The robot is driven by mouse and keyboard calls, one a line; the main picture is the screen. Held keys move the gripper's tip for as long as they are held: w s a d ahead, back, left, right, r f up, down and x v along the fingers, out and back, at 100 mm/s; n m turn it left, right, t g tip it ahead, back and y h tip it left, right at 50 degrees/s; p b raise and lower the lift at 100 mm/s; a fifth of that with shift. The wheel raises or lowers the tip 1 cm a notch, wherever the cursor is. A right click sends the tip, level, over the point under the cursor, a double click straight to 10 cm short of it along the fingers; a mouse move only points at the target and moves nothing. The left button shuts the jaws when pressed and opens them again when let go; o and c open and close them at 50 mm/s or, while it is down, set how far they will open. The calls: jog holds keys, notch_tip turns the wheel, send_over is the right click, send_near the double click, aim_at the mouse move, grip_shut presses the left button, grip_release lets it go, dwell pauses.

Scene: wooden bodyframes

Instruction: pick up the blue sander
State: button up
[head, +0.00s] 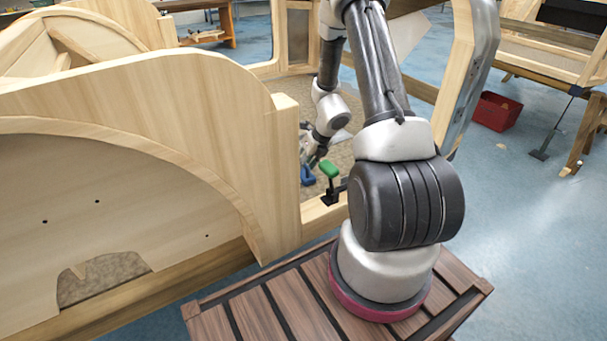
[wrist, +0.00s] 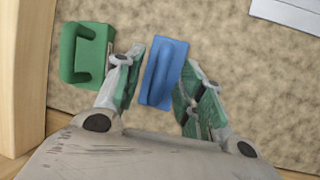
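The blue sander (wrist: 163,74) lies on the speckled brown surface in the wrist view, between the two fingers of my gripper (wrist: 160,80). The fingers are apart, one on each side of it, with a narrow gap showing on the left; I cannot tell whether the right finger touches it. In the head view the blue sander (head: 307,177) is small, just below my gripper (head: 309,158), which is partly hidden by wood and too small there to read.
A green sander (wrist: 85,54) lies close to the left finger. A pale flat piece (wrist: 290,12) is at the top right. A wooden panel (head: 180,110) stands left of my arm, and a wooden frame side (head: 466,60) stands to the right. A red crate (head: 497,111) is on the floor.

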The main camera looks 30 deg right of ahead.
grip_shut()
dwell(0.3)
notch_tip(320, 180, up, 10)
dwell(0.5)
jog(key=c, duration=0.8)
grip_release()
jog(key=shift+w+a, duration=0.1)
grip_shut()
